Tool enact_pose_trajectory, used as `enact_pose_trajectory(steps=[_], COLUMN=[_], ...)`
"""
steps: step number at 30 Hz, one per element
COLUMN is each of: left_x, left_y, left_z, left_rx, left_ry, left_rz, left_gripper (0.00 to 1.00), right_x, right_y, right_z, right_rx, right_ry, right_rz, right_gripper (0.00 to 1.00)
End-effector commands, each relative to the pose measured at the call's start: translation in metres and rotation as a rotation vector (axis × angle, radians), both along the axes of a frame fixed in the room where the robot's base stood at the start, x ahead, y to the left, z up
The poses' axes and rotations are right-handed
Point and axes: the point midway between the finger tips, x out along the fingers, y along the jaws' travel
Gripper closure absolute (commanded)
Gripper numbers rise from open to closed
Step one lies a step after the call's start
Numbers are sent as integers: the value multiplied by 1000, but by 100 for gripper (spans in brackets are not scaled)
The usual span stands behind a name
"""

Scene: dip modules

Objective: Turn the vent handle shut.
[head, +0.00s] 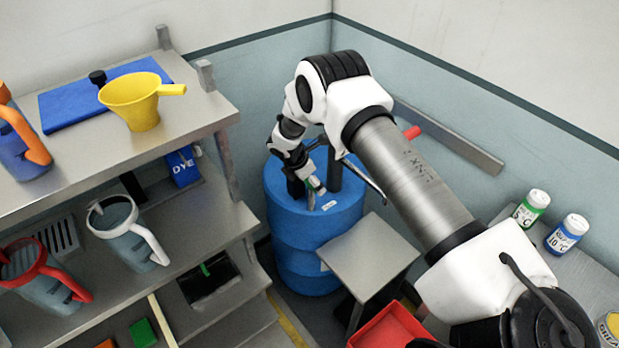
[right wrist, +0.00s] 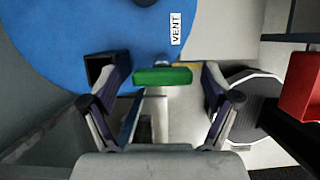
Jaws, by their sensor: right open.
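The blue drum (head: 312,250) stands in the corner of the room, and its blue top fills the upper left of the right wrist view (right wrist: 75,40). A white VENT label (right wrist: 175,28) lies on the drum top. Close to it is the green vent handle (right wrist: 162,76), a short bar lying crosswise in the right wrist view. My right gripper (head: 308,192) reaches down over the drum top. Its fingers are open, one on each side of the green handle, with a gap visible at both ends. In the head view the gripper mostly hides the handle. My left gripper is out of view.
A grey stand (head: 368,255) and a red bin (head: 392,328) are in front of the drum. Shelves at left hold a yellow funnel (head: 140,104) and jugs. Bottles (head: 566,234) stand on a right-hand bench. A red-tipped lever (head: 412,132) shows behind my arm.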

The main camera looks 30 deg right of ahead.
Motion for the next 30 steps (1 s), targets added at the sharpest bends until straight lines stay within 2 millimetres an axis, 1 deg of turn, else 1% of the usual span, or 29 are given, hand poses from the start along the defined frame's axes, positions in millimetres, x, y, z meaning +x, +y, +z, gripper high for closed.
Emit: enact_pose_trajectory(steps=[5,6,8,9,10,20,26,30], left_x=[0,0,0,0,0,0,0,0], left_y=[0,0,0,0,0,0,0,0], left_z=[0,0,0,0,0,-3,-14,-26], left_rx=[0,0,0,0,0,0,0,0], left_ry=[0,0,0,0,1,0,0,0], left_rz=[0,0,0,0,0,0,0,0], left_gripper=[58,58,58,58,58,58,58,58], right_x=[0,0,0,0,0,0,0,0], right_y=[0,0,0,0,0,1,1,0], right_z=[0,0,0,0,0,-2,-5,-7], right_rx=[0,0,0,1,1,2,2,0], right_ry=[-1,-1,-1,-1,-1,0,-1,0], right_rz=[0,-1,-1,-1,-1,-14,-75,-157], right_gripper=[12,27,48,62,73,72,72,72])
